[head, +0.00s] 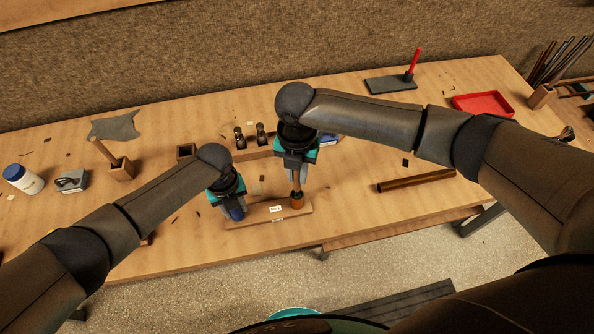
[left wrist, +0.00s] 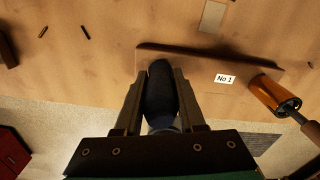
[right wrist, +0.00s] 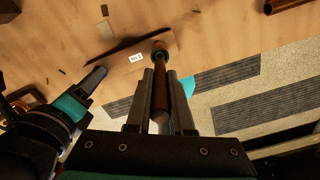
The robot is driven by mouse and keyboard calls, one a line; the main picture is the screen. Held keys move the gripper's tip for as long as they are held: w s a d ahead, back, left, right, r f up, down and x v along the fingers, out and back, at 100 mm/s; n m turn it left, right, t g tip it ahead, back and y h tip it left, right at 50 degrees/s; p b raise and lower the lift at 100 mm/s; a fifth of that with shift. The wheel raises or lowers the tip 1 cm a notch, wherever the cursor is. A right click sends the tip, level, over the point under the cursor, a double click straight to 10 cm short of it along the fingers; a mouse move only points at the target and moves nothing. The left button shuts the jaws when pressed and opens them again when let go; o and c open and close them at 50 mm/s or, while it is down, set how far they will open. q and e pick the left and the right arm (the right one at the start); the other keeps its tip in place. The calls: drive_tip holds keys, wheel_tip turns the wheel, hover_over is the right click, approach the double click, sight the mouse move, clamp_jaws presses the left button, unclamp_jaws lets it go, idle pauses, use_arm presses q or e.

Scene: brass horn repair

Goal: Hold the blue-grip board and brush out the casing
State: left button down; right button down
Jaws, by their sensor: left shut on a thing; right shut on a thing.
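The wooden board (head: 250,219) with a "No 1" label lies at the table's front edge. My left gripper (head: 234,207) is shut on its dark blue grip (left wrist: 162,95) at the board's left end. The copper-coloured casing (head: 298,201) stands on the board's right end; it also shows in the left wrist view (left wrist: 275,94). My right gripper (head: 297,172) is shut on the brush's brown wooden handle (right wrist: 161,92), above the casing. The brush's lower end meets the casing's mouth; its bristles are hidden, so how deep it sits I cannot tell.
Behind the board stands a wooden block (head: 253,152) with dark parts. A brass tube (head: 416,181) lies to the right, with a red tray (head: 482,104) farther back. A white jar (head: 24,180) and wooden holder (head: 120,170) stand left. Small dark scraps lie about.

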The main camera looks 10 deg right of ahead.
drive_tip(key=shift+r, duration=0.1)
drive_tip(key=shift+r, duration=2.45)
drive_tip(key=shift+f, duration=0.15)
drive_tip(key=shift+f, duration=2.4)
